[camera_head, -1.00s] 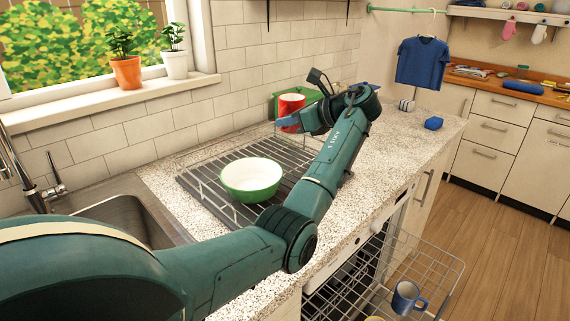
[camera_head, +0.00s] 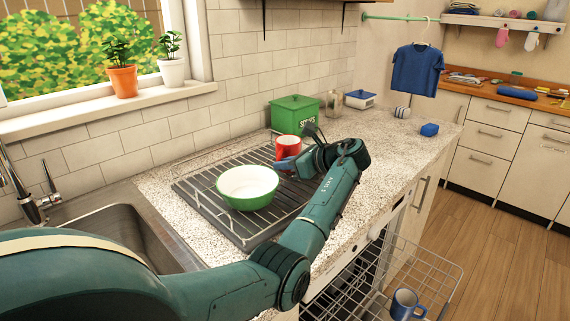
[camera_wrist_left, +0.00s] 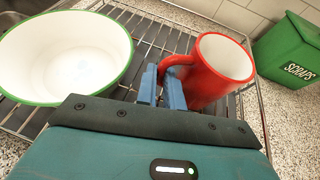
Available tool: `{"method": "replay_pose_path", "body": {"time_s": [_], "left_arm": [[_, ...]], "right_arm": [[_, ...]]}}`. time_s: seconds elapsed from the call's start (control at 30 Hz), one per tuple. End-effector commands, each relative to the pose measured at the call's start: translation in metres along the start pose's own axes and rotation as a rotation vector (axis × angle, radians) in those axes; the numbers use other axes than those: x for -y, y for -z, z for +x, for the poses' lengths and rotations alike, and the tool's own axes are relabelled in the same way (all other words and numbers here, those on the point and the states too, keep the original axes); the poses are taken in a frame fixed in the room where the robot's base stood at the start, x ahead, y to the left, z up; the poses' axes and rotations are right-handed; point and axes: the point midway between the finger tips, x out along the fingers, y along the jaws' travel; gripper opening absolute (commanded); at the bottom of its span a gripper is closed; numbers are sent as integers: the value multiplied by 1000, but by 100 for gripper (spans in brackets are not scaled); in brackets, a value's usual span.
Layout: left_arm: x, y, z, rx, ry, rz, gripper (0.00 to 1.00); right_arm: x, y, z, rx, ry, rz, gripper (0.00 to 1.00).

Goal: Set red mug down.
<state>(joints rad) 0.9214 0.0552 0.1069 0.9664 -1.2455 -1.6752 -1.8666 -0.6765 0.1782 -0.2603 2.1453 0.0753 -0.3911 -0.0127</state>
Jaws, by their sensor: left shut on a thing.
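The red mug (camera_head: 288,147) with a white inside is at the back right part of the dish rack (camera_head: 232,238), behind the green and white bowl (camera_head: 248,186). In the left wrist view the mug (camera_wrist_left: 213,75) is upright, slightly tilted in the picture, over the rack wires, close to the rack's right rim. My left gripper (camera_head: 284,164) is shut on the mug's handle; its blue fingers (camera_wrist_left: 165,90) grip it in the wrist view. I cannot tell whether the mug's base touches the rack. My right gripper is not in view.
The green scraps bin (camera_head: 296,114) stands just behind the mug. The bowl (camera_wrist_left: 62,55) is close to the left of my fingers. The sink (camera_head: 118,232) is at left. A pulled-out dishwasher rack with a blue mug (camera_head: 404,303) is at the lower right.

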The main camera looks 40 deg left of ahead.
Motion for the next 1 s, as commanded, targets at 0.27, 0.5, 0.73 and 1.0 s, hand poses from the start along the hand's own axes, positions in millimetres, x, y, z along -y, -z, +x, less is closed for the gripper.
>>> {"method": "replay_pose_path", "body": {"time_s": [0.27,0.5,0.73,1.0], "left_arm": [[0,2,1,0,-1,1,25],[0,2,1,0,-1,1,31],[0,0,-11,0,2,0,31],[1,0,-67,-1,3,1,31]], "right_arm": [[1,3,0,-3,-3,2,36],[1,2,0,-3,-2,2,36],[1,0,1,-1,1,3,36],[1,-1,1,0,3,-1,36]]}}
